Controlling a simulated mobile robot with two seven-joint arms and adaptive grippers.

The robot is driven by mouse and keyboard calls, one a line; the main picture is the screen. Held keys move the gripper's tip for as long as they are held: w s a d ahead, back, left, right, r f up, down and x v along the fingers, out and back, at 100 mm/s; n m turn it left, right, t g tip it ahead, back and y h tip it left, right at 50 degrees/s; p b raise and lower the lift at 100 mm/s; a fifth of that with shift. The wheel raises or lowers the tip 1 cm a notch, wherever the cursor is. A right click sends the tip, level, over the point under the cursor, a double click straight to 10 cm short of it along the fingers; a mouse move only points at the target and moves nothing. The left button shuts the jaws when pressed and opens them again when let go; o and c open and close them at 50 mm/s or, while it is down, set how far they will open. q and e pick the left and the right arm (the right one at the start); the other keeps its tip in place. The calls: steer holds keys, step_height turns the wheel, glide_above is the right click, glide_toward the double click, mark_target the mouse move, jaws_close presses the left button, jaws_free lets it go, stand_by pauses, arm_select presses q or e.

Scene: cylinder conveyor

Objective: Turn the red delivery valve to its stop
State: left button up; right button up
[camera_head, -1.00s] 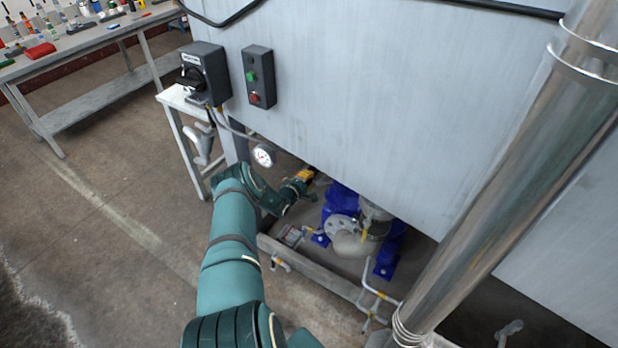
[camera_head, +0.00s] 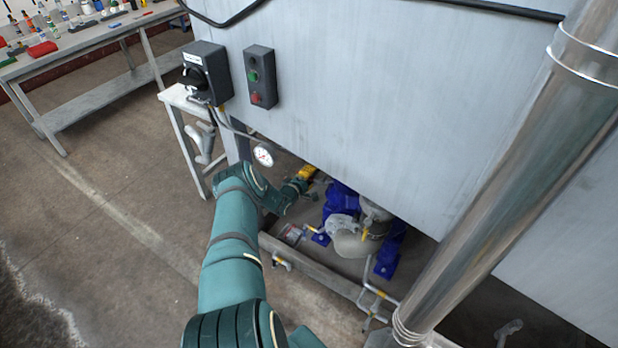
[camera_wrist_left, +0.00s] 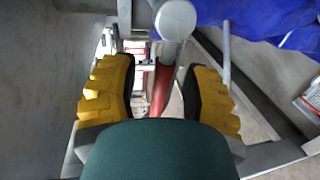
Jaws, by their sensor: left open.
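My left gripper (camera_head: 308,173) reaches under the edge of the big grey panel, to the left of the blue pump (camera_head: 340,197). In the left wrist view its yellow, black-padded fingers (camera_wrist_left: 158,92) stand apart and open. A red bar (camera_wrist_left: 161,88), which looks like the handle of the delivery valve, shows in the gap between them. It does not look clamped; whether a finger touches it I cannot tell. Its lower end is hidden behind my green gripper body. I cannot pick out the red handle in the head view. My right gripper is not in view.
A pale round-ended pipe (camera_wrist_left: 176,19) stands just beyond the fingers. A pressure gauge (camera_head: 263,155) is close to the arm. A shiny steel pipe (camera_head: 510,190) crosses the right side. Open floor lies left.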

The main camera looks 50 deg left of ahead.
arm_select(q)
steer(key=v, duration=1.2)
steer(key=shift+d+r, duration=0.1)
stand_by(0.4)
